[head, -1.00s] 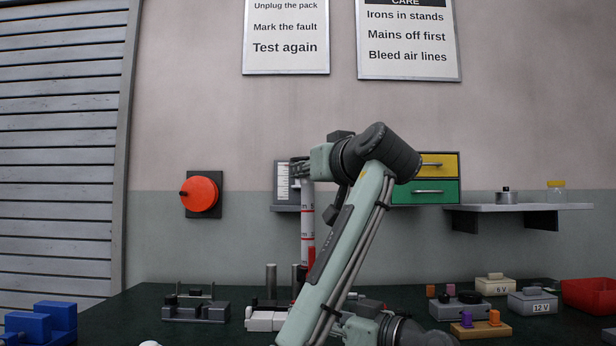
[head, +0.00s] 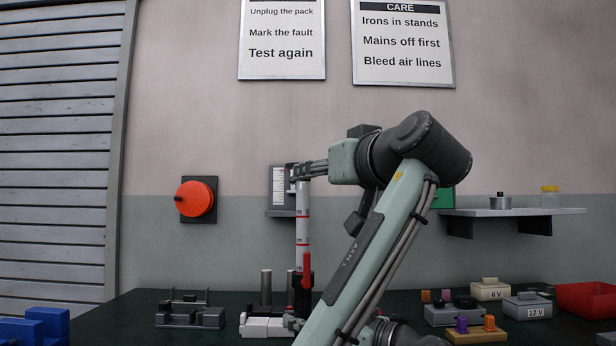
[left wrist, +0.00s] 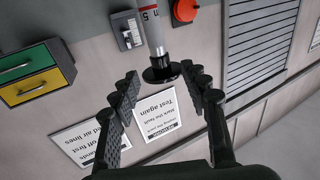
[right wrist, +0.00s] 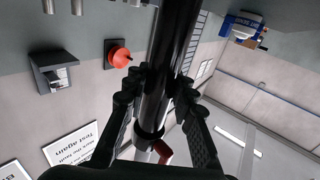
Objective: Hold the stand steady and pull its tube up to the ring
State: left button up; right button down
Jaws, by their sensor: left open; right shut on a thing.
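The stand (head: 297,292) is a black column with a red lever (head: 307,268), upright on the bench. Its white tube (head: 302,228) rises from it, with red rings and black lettering. My right gripper (right wrist: 155,88) is shut on the black column, below the red lever (right wrist: 161,151); in the head view it is hard to make out low at the stand, partly behind my left arm. My left gripper (head: 298,172) is at the tube's top. In the left wrist view its fingers (left wrist: 159,76) are open, with the tube's flared black end (left wrist: 161,74) between the tips.
Two grey posts (head: 266,288), a white block (head: 264,327) and a dark fixture (head: 190,315) stand near the stand. Battery boxes (head: 527,307) and a red bin (head: 588,299) are at right. A gauge plate (head: 278,187) and red knob (head: 195,199) are on the wall.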

pick_arm(q)
jog(key=shift+v, duration=2.35)
pick_arm(e)
jog(key=c, duration=1.2)
grip_release()
jog(key=shift+d, duration=0.1)
